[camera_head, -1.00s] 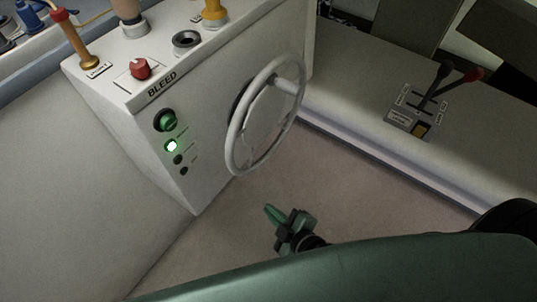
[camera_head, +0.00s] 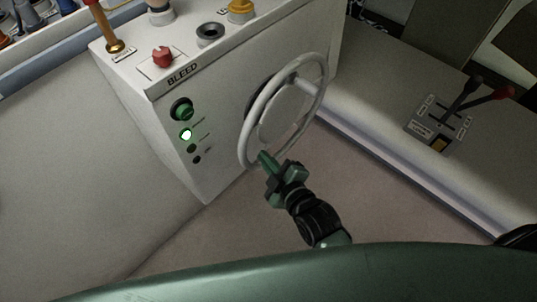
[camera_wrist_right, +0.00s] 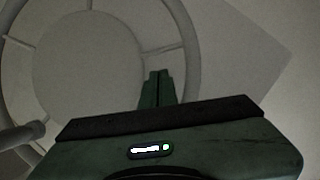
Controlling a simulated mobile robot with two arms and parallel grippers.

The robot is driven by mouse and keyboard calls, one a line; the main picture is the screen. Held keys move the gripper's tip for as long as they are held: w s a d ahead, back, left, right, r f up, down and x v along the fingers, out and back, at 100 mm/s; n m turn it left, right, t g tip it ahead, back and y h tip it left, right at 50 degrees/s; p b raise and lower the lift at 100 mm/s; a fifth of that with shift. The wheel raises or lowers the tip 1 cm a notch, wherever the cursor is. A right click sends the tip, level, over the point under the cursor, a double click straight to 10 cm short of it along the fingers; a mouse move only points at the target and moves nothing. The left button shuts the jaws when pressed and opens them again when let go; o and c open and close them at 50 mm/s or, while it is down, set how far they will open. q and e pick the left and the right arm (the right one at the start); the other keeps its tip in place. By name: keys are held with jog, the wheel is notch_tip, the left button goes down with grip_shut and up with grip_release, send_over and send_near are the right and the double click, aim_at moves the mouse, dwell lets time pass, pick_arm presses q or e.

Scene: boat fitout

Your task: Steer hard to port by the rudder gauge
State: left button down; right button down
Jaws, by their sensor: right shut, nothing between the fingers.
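The white steering wheel (camera_head: 251,118) stands on the face of the white console, with a spinner knob on its upper part. My right gripper (camera_head: 264,157) is shut and empty, its fingertips by the wheel's lower rim in the head view. In the right wrist view the shut fingers (camera_wrist_right: 157,84) point toward the wheel (camera_wrist_right: 192,75), just inside the rim's lower right as pictured. Whether they touch the rim I cannot tell. A knob handle (camera_wrist_right: 22,135) shows at the left there. I do not see a rudder gauge that I can identify. My left gripper is not in view.
The console (camera_head: 222,170) carries a red knob (camera_head: 162,57) by the BLEED label, a green button (camera_head: 182,109) and a lit green lamp (camera_head: 186,135). Throttle levers (camera_head: 470,100) with black and red knobs stand on the right ledge. The floor below the wheel is clear.

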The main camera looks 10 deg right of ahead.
jog(key=shift+w+d+f, duration=0.5)
jog(key=shift+w+f, duration=0.3)
jog(key=shift+f, duration=0.1)
jog(key=shift+w+d+f, duration=0.1)
jog(key=shift+d+f, duration=0.05)
jog(key=shift+f, duration=0.05)
